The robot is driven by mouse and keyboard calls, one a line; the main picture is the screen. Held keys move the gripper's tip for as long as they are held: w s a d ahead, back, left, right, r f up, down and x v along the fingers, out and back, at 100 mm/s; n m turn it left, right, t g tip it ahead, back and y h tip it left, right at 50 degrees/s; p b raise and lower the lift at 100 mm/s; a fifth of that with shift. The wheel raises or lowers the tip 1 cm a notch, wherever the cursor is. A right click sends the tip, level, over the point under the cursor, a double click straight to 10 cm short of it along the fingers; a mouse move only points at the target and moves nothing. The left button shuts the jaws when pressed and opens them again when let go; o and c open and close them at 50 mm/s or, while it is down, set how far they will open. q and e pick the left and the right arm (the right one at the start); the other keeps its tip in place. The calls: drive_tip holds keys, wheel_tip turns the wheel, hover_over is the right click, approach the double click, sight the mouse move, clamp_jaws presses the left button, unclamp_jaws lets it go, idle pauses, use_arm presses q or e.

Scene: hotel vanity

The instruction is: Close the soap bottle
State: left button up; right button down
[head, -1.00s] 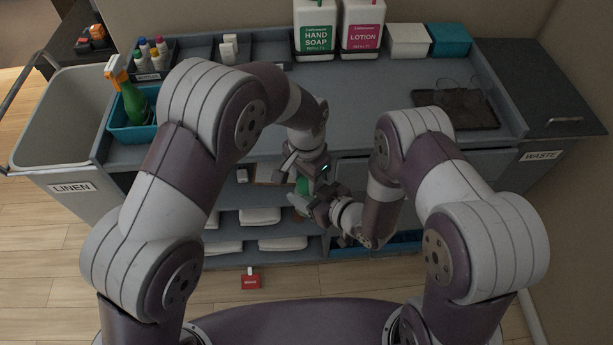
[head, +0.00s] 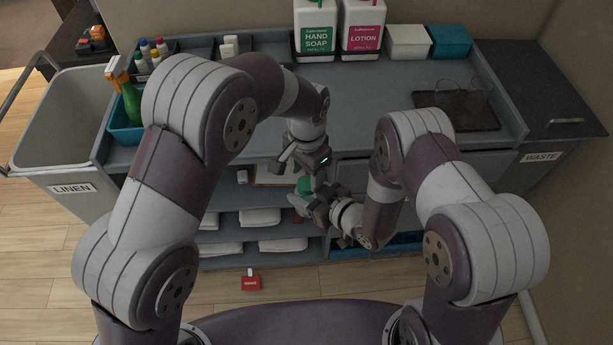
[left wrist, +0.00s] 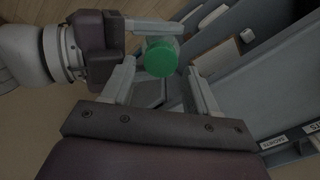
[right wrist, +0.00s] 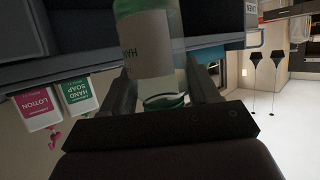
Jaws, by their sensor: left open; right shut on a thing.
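The soap bottle (right wrist: 148,50) is clear, with a pale label, and my right gripper (right wrist: 163,92) is shut around it. Its green cap (left wrist: 161,57) sits at the bottle's top end; whether it is tight I cannot tell. In the head view the green cap (head: 304,186) shows between my two grippers, and the rest of the bottle is mostly hidden. My left gripper (left wrist: 160,82) is open, with its fingers on either side of the cap and visible gaps between them and it.
A hand soap jug (head: 316,38) and a lotion jug (head: 361,30) stand at the back of the counter. Shelves with folded white towels (head: 260,217) lie below the counter edge. The middle of the counter is clear.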

use_arm(q)
drive_tip(key=shift+r, duration=0.8)
drive_tip(key=shift+c, duration=0.4)
